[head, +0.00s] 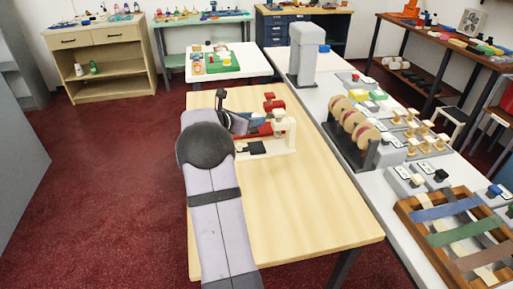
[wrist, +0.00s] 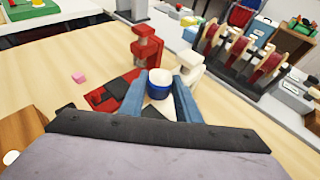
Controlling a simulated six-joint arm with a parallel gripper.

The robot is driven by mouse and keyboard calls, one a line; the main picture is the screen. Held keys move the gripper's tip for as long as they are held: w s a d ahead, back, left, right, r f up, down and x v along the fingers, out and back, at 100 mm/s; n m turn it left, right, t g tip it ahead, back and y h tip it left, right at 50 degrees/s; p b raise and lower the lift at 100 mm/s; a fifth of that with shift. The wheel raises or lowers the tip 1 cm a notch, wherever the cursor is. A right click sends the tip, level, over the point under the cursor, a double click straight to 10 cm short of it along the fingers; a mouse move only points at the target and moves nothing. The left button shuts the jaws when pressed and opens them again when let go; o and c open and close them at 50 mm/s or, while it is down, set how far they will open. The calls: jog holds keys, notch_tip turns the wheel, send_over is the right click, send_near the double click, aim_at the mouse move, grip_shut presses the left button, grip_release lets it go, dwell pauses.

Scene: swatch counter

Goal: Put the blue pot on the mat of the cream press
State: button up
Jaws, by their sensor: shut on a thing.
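The blue pot (wrist: 159,90), with a pale round top, is between the two blue fingers of my gripper (wrist: 161,82) in the wrist view. My gripper is shut on it. The cream press (wrist: 191,72) stands just right of and behind the pot; in the head view the cream press (head: 283,128) stands on the wooden table. Its black mat (head: 256,148) lies on its cream base and looks empty. In the wrist view a dark patch shows just below the pot; the gap between them cannot be judged. In the head view my arm mostly hides the gripper, and the pot cannot be made out.
A red press (wrist: 145,48) with a red base stands left of the cream press, close beside it. The near part of the wooden table (head: 300,205) is clear. A rack of discs (head: 352,130) stands right.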

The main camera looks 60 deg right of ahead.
aim_at(253, 149)
jog(key=shift+f, duration=4.95)
jog(key=shift+f, duration=0.1)
jog(key=shift+f, duration=0.15)
jog(key=o, duration=1.1)
jog(key=shift+c, duration=0.2)
jog(key=shift+r, duration=0.2)
jog(key=shift+r, duration=0.1)
jog(key=s+b+v, duration=0.1)
jog(key=v, duration=1)
jog(key=shift+w+a+b, duration=0.3)
jog(key=shift+w+a, duration=0.15)
jog(key=shift+w, duration=0.05)
